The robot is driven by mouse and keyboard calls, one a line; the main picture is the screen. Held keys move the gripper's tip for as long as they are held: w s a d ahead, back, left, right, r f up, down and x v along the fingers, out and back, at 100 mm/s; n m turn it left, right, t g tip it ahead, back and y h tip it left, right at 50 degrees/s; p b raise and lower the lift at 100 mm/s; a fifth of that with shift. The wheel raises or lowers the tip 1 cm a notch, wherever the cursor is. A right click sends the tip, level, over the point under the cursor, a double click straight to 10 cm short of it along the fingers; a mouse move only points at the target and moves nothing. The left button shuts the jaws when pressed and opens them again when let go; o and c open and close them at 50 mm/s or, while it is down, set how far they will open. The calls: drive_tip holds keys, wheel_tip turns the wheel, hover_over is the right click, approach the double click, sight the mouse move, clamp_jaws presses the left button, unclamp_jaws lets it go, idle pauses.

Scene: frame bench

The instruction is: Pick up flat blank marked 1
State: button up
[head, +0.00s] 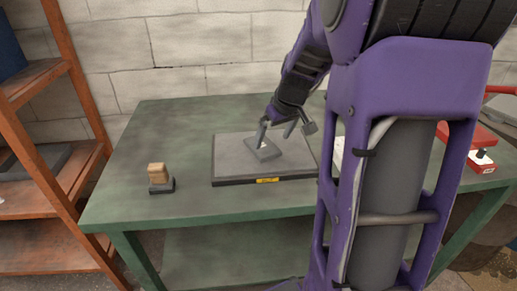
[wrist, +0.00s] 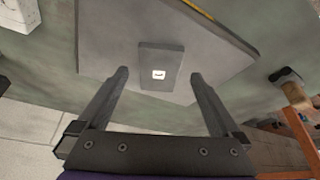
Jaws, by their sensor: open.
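A flat grey blank (head: 265,153) with a small white label lies on a grey plate (head: 228,160) on the green bench. In the wrist view the blank (wrist: 160,57) is in the middle, its label facing me; the mark is too small to read surely. My gripper (head: 285,130) is open and empty over the plate, by the blank. In the wrist view my gripper's fingertips (wrist: 160,74) show to the left and right of the blank, with a gap on each side. I cannot tell how high they are above the plate.
A brush-like wooden block on a dark base (head: 160,178) stands on the bench (head: 130,205) left of the plate. A white object (head: 338,153) is partly hidden by my arm. Red items (head: 482,150) sit at the right. An orange shelf (head: 70,90) stands at the left.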

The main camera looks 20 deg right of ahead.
sight(268, 151)
drive_tip(key=x, duration=0.1)
drive_tip(key=b+x, duration=0.1)
drive_tip(key=x, duration=0.1)
drive_tip(key=b+x, duration=0.1)
drive_tip(key=shift+s+f, duration=0.2)
drive_tip(key=shift+f, duration=0.1)
drive_tip(key=shift+w+f, duration=0.25)
drive_tip(key=shift+f, duration=0.1)
drive_tip(key=shift+c, duration=0.2)
drive_tip(key=shift+r, duration=0.1)
clamp_jaws()
